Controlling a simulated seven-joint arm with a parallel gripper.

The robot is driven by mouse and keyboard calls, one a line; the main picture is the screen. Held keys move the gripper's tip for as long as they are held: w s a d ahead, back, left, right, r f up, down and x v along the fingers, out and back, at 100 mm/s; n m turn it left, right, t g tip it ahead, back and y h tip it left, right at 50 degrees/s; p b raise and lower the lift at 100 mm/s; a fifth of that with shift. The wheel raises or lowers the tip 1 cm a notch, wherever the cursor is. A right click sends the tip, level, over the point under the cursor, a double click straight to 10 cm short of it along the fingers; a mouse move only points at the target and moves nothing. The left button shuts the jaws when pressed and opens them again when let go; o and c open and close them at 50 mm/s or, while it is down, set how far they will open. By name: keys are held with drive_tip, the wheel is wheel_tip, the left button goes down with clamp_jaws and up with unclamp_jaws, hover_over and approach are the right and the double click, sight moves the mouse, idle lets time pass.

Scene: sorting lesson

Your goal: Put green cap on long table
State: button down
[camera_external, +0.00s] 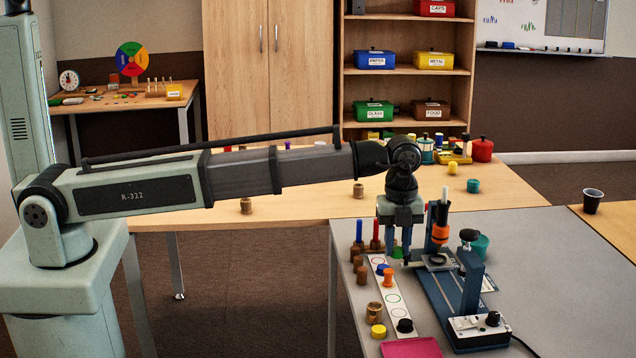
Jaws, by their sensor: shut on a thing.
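The long wooden table (300,200) stretches behind the grey table, below my forearm.
The grey table (560,270) holds a blue device (465,290), a white strip (393,300) with caps, brown pots and a pink sheet (410,347). A teal cap (473,185), brown pots and coloured containers stand on the wooden table. Its left front is largely clear.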

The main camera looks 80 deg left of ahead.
drive_tip(key=r, duration=0.4)
drive_tip(key=shift+w+a, duration=0.1)
drive_tip(key=shift+a, duration=0.1)
drive_tip(key=w+a+n, duration=0.1)
drive_tip(key=a+n, duration=0.1)
drive_tip(key=a, duration=1.2)
drive_tip(key=n, duration=0.4)
hover_over(331, 208)
wheel_tip(331, 208, down, 5)
drive_tip(key=shift+f, duration=5.15)
drive_tip(key=shift+f, duration=0.1)
drive_tip(key=c, duration=0.9)
unclamp_jaws()
